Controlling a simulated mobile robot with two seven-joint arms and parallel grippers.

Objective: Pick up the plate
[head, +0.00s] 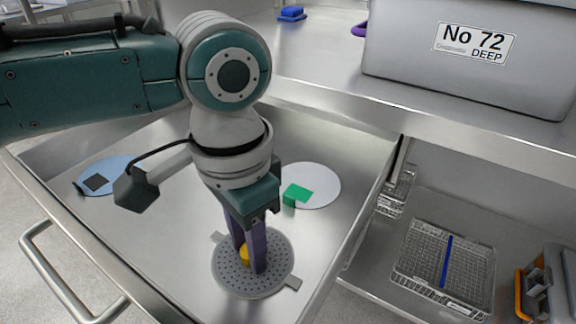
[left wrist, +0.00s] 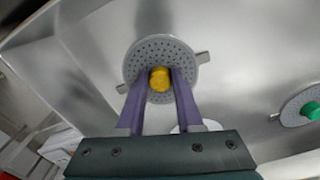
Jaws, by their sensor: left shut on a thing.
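A grey perforated round plate (head: 272,284) with a yellow knob (head: 244,254) and two side tabs lies in the metal drawer, at its front. My left gripper (head: 250,262) points down over it and is shut on the yellow knob, with a purple finger on either side. In the left wrist view the plate (left wrist: 150,48) sits beyond the fingertips (left wrist: 160,78), with the knob (left wrist: 160,80) between them. I cannot tell whether the plate touches the drawer floor. My right gripper is not in view.
A white disc (head: 322,182) with a green block (head: 298,194) lies behind my gripper, and a blue disc (head: 112,166) with a black block lies at left. Drawer walls surround them. A grey bin (head: 440,70) stands on the counter; a wire basket (head: 420,262) is at right.

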